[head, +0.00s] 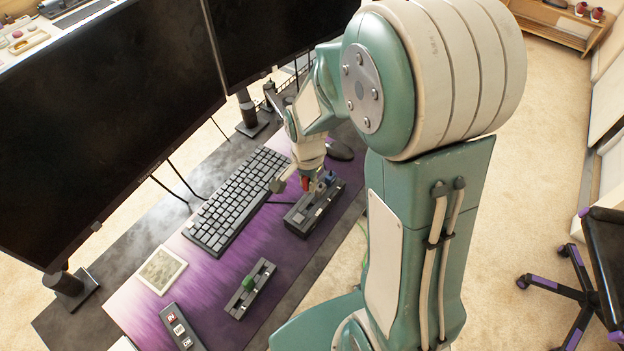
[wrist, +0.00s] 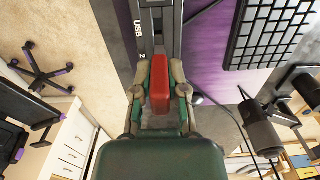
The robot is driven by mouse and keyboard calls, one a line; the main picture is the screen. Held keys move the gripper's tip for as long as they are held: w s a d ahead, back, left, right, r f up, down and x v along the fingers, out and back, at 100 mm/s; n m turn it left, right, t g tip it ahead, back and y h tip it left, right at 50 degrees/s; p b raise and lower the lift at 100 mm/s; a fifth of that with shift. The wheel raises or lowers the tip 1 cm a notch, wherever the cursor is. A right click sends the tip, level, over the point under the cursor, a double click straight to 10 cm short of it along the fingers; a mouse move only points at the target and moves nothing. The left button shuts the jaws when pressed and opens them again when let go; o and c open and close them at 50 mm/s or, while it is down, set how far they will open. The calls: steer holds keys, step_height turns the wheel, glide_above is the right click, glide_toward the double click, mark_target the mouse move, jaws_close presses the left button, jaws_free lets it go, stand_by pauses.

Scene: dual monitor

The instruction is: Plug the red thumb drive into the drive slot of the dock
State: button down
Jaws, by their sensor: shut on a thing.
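The red thumb drive (wrist: 160,92) is held between the two fingers of my gripper (wrist: 160,80) in the wrist view. In the head view a small part of the red drive (head: 305,184) shows below my gripper (head: 312,178), at the far end of the dock. The dock (head: 300,222) is a long black block with a grey top strip, lying on the purple desk mat. In the wrist view the dock (wrist: 140,45) carries the letters USB and a 2 beside the drive. The drive's far end points at the dock; whether it touches or enters a slot cannot be told.
A blue piece (head: 329,178) stands at the dock's far end, close to my gripper. A black keyboard (head: 238,200) lies left of the dock. A second black holder (head: 262,273) with a green piece (head: 248,283) lies nearer. Two monitors (head: 100,130) (head: 265,35) stand behind.

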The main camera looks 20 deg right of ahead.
mark_target(310, 209)
steer(key=shift+a, duration=0.3)
steer(key=shift+d+f, duration=0.45)
steer(key=shift+f, duration=0.2)
steer(key=shift+d+f, duration=0.4)
steer(key=shift+f, duration=0.55)
steer(key=shift+a+f, duration=0.3)
steer(key=shift+f, duration=0.3)
steer(key=shift+a+f, duration=0.3)
steer(key=shift+f, duration=0.25)
steer(key=shift+d+f, duration=0.15)
steer(key=shift+d, duration=0.25)
steer(key=shift+a, duration=0.25)
steer(key=shift+d, duration=0.15)
steer(key=shift+f, duration=1.3)
